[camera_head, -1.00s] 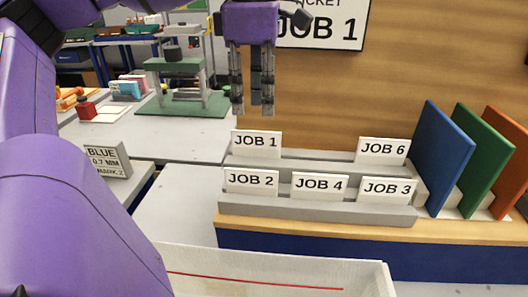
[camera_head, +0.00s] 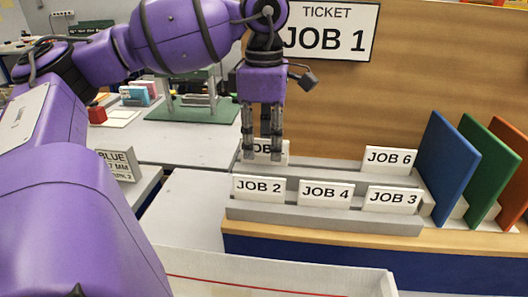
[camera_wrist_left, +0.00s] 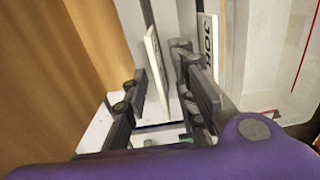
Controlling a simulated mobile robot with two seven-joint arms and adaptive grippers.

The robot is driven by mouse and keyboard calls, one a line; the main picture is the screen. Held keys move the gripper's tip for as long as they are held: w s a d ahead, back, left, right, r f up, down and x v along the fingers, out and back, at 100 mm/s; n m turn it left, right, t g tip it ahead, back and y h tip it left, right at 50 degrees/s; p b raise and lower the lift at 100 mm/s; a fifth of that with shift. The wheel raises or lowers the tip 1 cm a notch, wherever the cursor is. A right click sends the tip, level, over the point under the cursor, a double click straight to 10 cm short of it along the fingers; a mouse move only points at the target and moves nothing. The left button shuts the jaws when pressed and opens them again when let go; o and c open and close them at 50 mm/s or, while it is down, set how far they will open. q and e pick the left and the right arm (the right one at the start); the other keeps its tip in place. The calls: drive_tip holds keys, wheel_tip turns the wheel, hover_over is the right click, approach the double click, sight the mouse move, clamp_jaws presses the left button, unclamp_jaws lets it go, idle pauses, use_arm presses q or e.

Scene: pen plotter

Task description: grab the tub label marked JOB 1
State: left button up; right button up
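The white JOB 1 label (camera_head: 262,148) stands upright in the back row of the grey stepped rack, partly hidden by my left fingers. My left gripper (camera_head: 262,157) points down at it, fingers level with the card. In the left wrist view the label (camera_wrist_left: 157,68) shows nearly edge-on between the two spread fingers of my left gripper (camera_wrist_left: 160,95). The gripper looks open around the card, with a gap visible at the right finger. My right gripper is in neither view.
JOB 2 (camera_head: 259,188), JOB 4 (camera_head: 326,193) and JOB 3 (camera_head: 391,199) labels stand in the front row. JOB 6 (camera_head: 389,160) stands at the back right. A ticket sign (camera_head: 330,30) reads JOB 1. Blue, green and orange panels (camera_head: 450,170) stand at right.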

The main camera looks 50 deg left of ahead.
use_arm(q)
clamp_jaws()
drive_tip(key=shift+r, duration=0.1)
